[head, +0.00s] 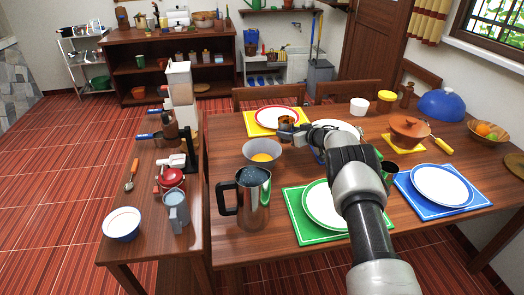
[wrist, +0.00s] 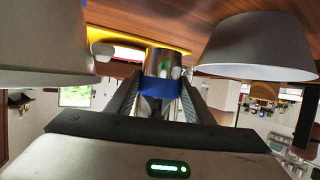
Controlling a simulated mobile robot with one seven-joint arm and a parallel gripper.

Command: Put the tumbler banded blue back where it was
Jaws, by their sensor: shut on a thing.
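My gripper (wrist: 160,92) is shut on a shiny metal tumbler with a blue band (wrist: 160,84), one finger on each side of it. In the head view my gripper (head: 299,132) reaches over the far part of the dining table, and the held tumbler (head: 286,122) shows at its tip, near the yellow placemat (head: 254,129) with the red-rimmed plate (head: 277,117). Whether the tumbler touches the table is hard to tell. Another dark metal tumbler (head: 390,172) stands right of my arm, near the blue-rimmed plate (head: 440,186).
A grey bowl with yellow contents (head: 263,153) and a tall metal pitcher (head: 254,199) stand left of my arm. A white plate (head: 345,130) lies behind my arm. A green placemat (head: 296,221) lies nearer.

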